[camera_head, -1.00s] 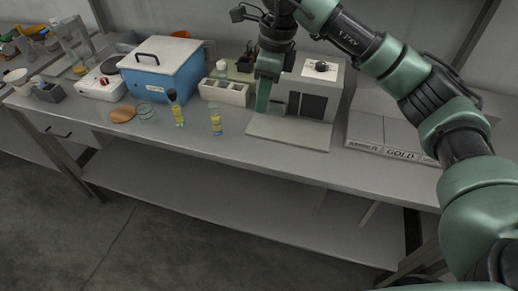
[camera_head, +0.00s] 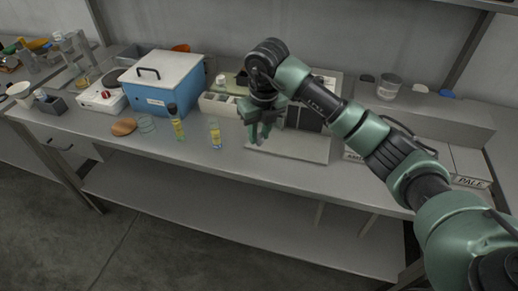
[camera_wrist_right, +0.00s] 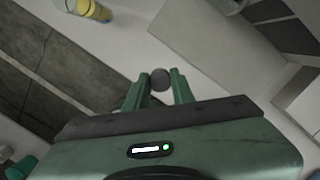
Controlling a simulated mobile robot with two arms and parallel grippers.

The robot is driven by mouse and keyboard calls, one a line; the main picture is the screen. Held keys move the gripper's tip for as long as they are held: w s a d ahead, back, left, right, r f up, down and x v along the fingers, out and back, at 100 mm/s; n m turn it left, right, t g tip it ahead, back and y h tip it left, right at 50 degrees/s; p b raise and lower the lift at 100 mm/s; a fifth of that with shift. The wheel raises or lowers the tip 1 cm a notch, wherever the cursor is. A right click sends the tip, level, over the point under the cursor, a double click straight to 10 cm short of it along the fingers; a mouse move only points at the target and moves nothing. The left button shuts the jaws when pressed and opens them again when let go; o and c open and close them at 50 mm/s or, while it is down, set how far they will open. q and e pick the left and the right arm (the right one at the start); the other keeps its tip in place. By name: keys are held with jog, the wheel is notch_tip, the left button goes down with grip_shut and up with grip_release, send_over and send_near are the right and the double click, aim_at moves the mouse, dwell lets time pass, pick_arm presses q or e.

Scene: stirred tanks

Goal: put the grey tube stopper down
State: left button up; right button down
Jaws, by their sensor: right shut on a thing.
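My right gripper (camera_head: 257,136) points down over the bench, in front of the white box-shaped instrument and near the left edge of its pale base plate. In the right wrist view its two green fingers (camera_wrist_right: 159,90) are shut on the round grey tube stopper (camera_wrist_right: 159,78), which shows between the fingertips. In the head view the stopper is too small to make out. An open tube with yellow contents (camera_head: 215,134) stands to the left of the gripper; a tube also shows at the top of the wrist view (camera_wrist_right: 90,9). My left gripper is not in view.
A dark-capped yellow tube (camera_head: 177,122), a glass dish (camera_head: 147,124) and a brown disc (camera_head: 123,127) are further left. A blue box (camera_head: 163,82) and a white compartment rack (camera_head: 218,104) stand behind. The bench front (camera_head: 240,160) is clear.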

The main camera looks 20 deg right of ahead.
aim_at(259, 146)
notch_tip(259, 146, down, 7)
jog(key=shift+a+f+p, duration=0.1)
jog(key=shift+p, duration=0.45)
jog(key=shift+f, duration=0.15)
jog(key=shift+f, duration=0.1)
jog(key=c, duration=1.2)
grip_release()
